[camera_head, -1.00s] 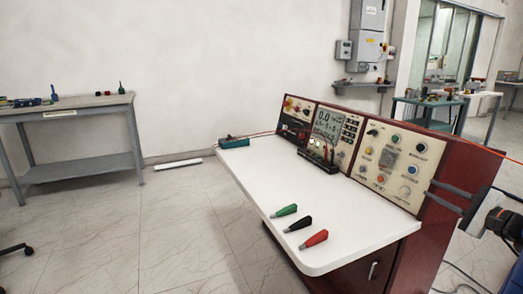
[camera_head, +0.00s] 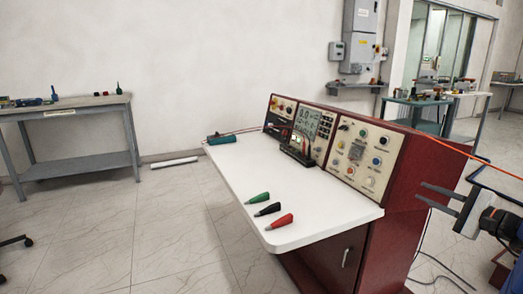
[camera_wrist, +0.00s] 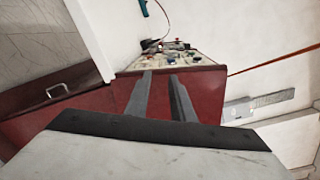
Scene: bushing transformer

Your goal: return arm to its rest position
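My gripper (camera_head: 419,191) is at the right edge of the head view, beside the dark red end of the test console. Its two dark fingers point left and stand apart, with nothing between them. In the wrist view the fingers (camera_wrist: 161,77) also show a gap, with the red side panel behind them. Part of my arm is cut off by the right edge of the head view. I cannot tell the exact clearance between the fingertips and the console.
The console (camera_head: 395,165) has a white worktop (camera_head: 235,190) with green (camera_head: 258,198), black (camera_head: 267,209) and red (camera_head: 280,221) connectors near its front. An orange cable (camera_head: 450,150) runs above my gripper. A grey table (camera_head: 75,112) stands at left. Floor is open between them.

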